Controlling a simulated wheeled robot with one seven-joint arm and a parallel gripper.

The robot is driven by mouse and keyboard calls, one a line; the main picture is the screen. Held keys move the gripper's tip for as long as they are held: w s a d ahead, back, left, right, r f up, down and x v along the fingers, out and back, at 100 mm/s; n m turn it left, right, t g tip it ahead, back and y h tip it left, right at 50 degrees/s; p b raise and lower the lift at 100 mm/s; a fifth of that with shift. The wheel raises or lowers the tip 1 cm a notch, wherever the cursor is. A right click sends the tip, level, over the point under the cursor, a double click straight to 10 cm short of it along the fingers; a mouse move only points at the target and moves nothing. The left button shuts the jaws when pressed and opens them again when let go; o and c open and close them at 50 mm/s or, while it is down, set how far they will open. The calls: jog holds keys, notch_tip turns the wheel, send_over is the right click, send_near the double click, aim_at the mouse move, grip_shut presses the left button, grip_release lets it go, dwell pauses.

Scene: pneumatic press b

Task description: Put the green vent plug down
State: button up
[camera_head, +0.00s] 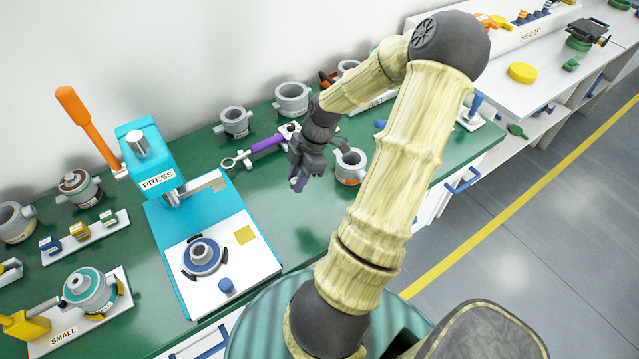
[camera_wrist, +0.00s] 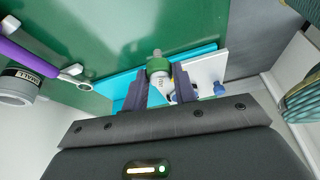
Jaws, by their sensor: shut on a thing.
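My gripper (camera_head: 299,178) hangs above the green bench, to the right of the teal press (camera_head: 152,157). In the wrist view my gripper (camera_wrist: 160,88) is shut on the green vent plug (camera_wrist: 158,63). The plug shows a green collar, a grey tip on one side and a pale body between the two dark fingers. It is held clear of the bench. In the head view I cannot make the plug out at the fingertips.
A purple-handled wrench (camera_head: 268,144) lies beside my gripper. A grey pot with an orange band (camera_head: 351,168) stands close on its right. More grey pots (camera_head: 292,98) stand along the wall. Green bench surface (camera_head: 285,225) is free between the press and my arm.

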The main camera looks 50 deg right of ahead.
notch_tip(320, 180, down, 6)
jog(key=shift+w+r, duration=0.15)
jog(key=shift+r, duration=0.05)
jog(key=shift+d+f, duration=0.1)
jog(key=shift+f, duration=0.3)
jog(key=shift+a, duration=0.2)
jog(key=shift+d+f, duration=0.1)
jog(key=shift+f, duration=1.75)
jog(key=shift+f, duration=0.1)
jog(key=o, duration=0.8)
jog(key=shift+c, duration=0.2)
